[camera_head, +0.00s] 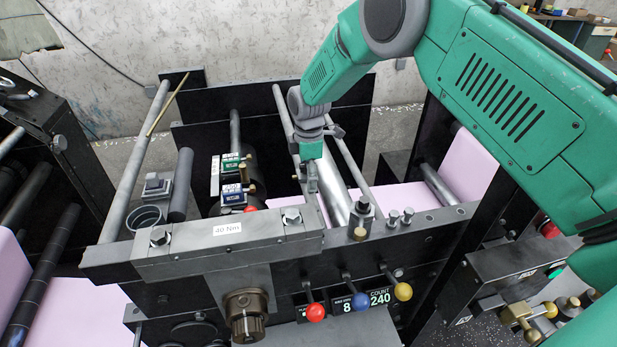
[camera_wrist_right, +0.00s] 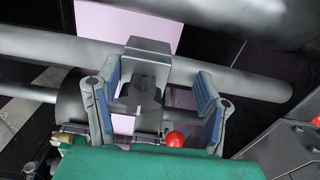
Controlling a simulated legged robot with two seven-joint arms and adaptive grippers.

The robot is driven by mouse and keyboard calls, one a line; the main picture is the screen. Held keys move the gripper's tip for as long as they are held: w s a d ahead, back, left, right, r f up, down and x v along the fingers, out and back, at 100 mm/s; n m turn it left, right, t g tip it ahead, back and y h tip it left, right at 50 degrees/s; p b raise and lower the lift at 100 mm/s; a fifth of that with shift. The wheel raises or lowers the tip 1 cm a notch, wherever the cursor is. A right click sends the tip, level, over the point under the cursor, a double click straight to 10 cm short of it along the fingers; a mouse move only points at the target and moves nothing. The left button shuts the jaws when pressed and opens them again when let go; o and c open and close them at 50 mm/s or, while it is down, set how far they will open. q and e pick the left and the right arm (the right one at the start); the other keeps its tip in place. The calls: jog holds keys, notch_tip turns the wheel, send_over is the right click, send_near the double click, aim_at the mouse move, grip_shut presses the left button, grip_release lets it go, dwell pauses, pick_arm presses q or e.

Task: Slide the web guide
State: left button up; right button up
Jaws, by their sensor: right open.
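A grey metal bracket-like block, which looks like the web guide (camera_wrist_right: 147,62), sits on a grey bar (camera_wrist_right: 55,45) in the right wrist view. My right gripper (camera_wrist_right: 157,78) is open, with one blue-padded finger on each side of the block and a visible gap at both sides. In the head view my right gripper (camera_head: 311,178) reaches down among the rollers behind the front rail; the guide is mostly hidden there by the gripper. The pink web (camera_head: 468,165) runs through the machine and shows behind the block. My left gripper is not in view.
Parallel rollers (camera_head: 128,190) stand close around the gripper. A red ball knob (camera_wrist_right: 175,139) is near the right finger.

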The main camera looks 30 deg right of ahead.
aim_at(304, 185)
jog(key=shift+s+a+r, duration=0.1)
jog(key=shift+s+r, duration=0.1)
jog(key=shift+s, duration=0.15)
jog(key=shift+a, duration=0.5)
jog(key=shift+w+a+r, duration=0.1)
jog(key=shift+w+r, duration=0.05)
jog(key=shift+r, duration=0.25)
notch_tip(304, 185, up, 11)
jog(key=shift+r, duration=0.15)
